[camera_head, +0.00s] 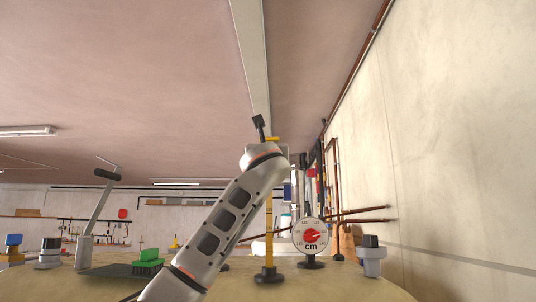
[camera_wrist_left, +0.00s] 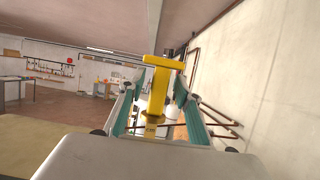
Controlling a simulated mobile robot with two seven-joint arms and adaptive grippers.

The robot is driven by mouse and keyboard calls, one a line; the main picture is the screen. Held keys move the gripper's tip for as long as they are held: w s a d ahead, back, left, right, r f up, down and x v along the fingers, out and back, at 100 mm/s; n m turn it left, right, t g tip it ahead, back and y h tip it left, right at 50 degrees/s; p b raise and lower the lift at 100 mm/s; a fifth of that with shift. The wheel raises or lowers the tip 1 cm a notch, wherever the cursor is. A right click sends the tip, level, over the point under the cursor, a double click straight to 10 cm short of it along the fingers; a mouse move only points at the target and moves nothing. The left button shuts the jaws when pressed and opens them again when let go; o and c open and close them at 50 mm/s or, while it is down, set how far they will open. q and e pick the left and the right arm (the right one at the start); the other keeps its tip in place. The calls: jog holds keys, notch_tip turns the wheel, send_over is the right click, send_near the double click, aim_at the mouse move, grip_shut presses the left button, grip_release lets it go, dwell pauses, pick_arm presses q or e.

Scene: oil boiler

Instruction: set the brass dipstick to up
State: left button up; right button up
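The brass dipstick (camera_head: 269,225) is a yellow upright rod with dark marks, rising from a black collar on the boiler's round top. Its T-shaped handle (camera_head: 272,139) shows beside the end of my left arm. In the left wrist view the yellow T-handle (camera_wrist_left: 165,63) rises between the two teal-padded fingers of my left gripper (camera_wrist_left: 161,88). The fingers stand on either side of the stem with gaps visible, so the gripper looks open around it. In the head view my wrist hides most of that gripper. My right gripper is not in view.
A dial gauge marked cm (camera_head: 311,237) stands close right of the dipstick. A black-capped knob (camera_head: 371,256) sits farther right. A green brush (camera_head: 148,260) and a tall lever (camera_head: 97,212) stand left on the tan boiler top (camera_head: 330,285). Copper pipes (camera_head: 355,211) run along the right wall.

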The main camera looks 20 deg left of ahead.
pick_arm(q)
jog(key=v, duration=1.1)
jog(key=shift+r, duration=0.15)
